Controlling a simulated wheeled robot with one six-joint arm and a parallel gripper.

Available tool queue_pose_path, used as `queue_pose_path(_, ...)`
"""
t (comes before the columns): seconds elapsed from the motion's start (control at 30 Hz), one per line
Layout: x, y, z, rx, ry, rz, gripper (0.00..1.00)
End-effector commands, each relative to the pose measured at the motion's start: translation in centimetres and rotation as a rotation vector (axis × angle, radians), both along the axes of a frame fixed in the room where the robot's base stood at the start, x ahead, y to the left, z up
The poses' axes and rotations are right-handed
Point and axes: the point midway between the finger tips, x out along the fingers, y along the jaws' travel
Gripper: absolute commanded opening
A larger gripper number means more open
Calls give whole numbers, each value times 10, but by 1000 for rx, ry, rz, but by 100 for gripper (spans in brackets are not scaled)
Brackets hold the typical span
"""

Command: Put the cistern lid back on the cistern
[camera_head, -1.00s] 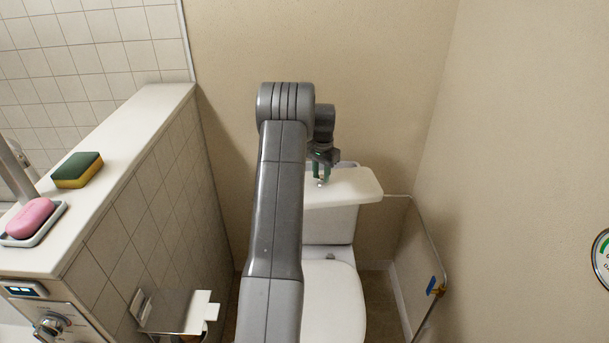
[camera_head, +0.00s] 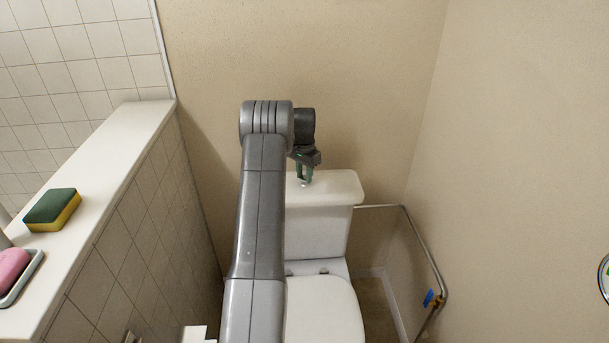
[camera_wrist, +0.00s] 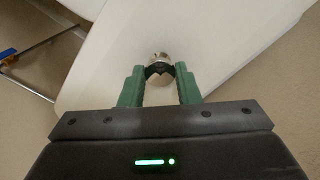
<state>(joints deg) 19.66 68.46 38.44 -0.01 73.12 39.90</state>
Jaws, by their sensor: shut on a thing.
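The white cistern lid (camera_head: 338,186) is over the white cistern (camera_head: 325,235) behind the toilet seat in the head view. It looks roughly level and in line with the cistern, with its right end overhanging. My arm hides its left end. I cannot tell whether it rests on the rim or is slightly above it. My gripper (camera_head: 303,180) points down and is shut on the lid's small metal knob. In the wrist view, the green fingers (camera_wrist: 160,80) are on either side of the shiny knob (camera_wrist: 158,60), and the lid (camera_wrist: 205,35) fills most of the background.
The closed toilet seat (camera_head: 325,310) is in front of the cistern. A metal pipe (camera_head: 425,250) with a blue tag runs at the right. A tiled half-wall at left carries a sponge (camera_head: 53,209) and pink soap (camera_head: 12,268) in a dish. Walls stand behind and right.

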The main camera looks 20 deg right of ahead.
Motion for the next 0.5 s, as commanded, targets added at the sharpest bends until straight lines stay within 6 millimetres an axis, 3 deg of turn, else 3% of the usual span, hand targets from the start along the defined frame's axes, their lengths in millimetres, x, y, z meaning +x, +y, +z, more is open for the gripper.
queue_pose_path(0.5,48,-12,3,-2,-3,1,0)
